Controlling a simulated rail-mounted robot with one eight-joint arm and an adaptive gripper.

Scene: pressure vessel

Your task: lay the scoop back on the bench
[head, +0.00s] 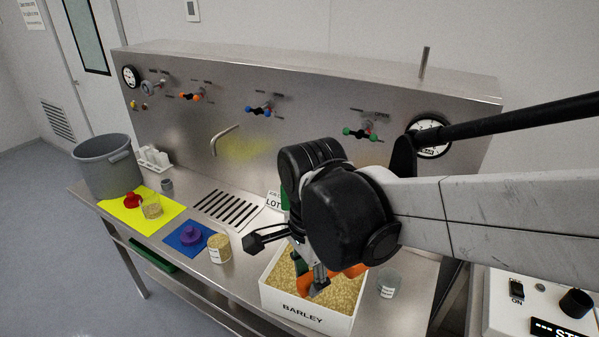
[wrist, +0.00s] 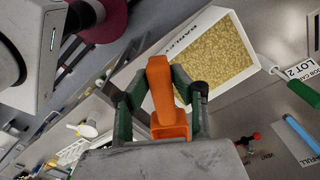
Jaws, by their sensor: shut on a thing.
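My gripper (head: 318,278) is over the barley bin (head: 290,310) in the head view. It is shut on the orange scoop (wrist: 162,95), whose orange parts show beside the fingers in the head view (head: 352,271). In the wrist view the scoop lies between the two green-and-black fingers (wrist: 163,92), next to the bin (wrist: 207,20). The wrist view does not show clearly whether the scoop holds grain. The steel bench (head: 234,277) has bare surface left of the bin. The arm hides part of the bin and the bench behind it.
A jar of grain (head: 219,248) stands left of the bin, and a clear jar (head: 388,285) stands right of it. A blue mat (head: 172,239) with a purple lid, a yellow mat (head: 128,222) and a grey bucket (head: 103,170) are farther left. A slotted drain (head: 224,207) lies behind.

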